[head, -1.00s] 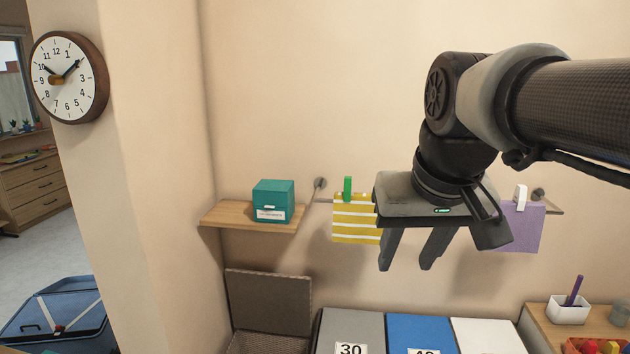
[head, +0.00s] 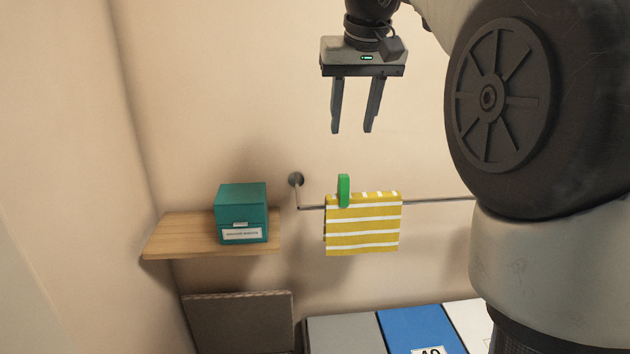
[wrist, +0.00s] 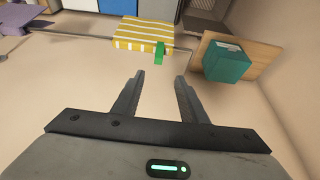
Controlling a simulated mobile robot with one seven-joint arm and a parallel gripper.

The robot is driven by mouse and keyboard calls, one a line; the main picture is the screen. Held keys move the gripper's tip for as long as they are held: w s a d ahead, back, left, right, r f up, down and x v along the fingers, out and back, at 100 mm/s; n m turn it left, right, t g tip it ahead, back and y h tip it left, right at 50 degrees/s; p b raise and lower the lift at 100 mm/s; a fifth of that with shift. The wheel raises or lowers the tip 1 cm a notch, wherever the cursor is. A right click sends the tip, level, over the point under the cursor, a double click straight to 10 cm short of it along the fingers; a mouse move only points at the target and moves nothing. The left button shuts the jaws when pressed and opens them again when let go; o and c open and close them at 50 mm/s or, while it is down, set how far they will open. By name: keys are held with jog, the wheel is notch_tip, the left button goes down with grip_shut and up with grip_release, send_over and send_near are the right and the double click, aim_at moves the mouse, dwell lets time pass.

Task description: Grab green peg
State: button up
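The green peg (head: 344,190) is upright, clipped over the top edge of a yellow and white striped cloth (head: 363,232) that hangs on a wall rail. My gripper (head: 350,131) is open and empty, fingers pointing down, above the peg and apart from it. In the wrist view the peg (wrist: 159,53) shows beyond the fingertips, slightly right of the middle between them. The striped cloth (wrist: 143,36) lies behind it in that view. Nothing hides the peg.
A teal box (head: 242,213) stands on a wooden shelf (head: 180,236) left of the cloth. The thin rail (head: 437,200) runs right behind my arm. Grey (head: 343,335) and blue (head: 418,327) bins stand below. A purple cloth (wrist: 27,19) hangs farther along the rail.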

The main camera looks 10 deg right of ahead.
send_near(344, 176)
jog(key=x, duration=0.5)
jog(key=shift+w+a+f, duration=0.15)
jog(key=shift+f, duration=0.1)
jog(key=shift+p+x, duration=0.3)
jog(key=shift+x, duration=2.4)
grip_shut()
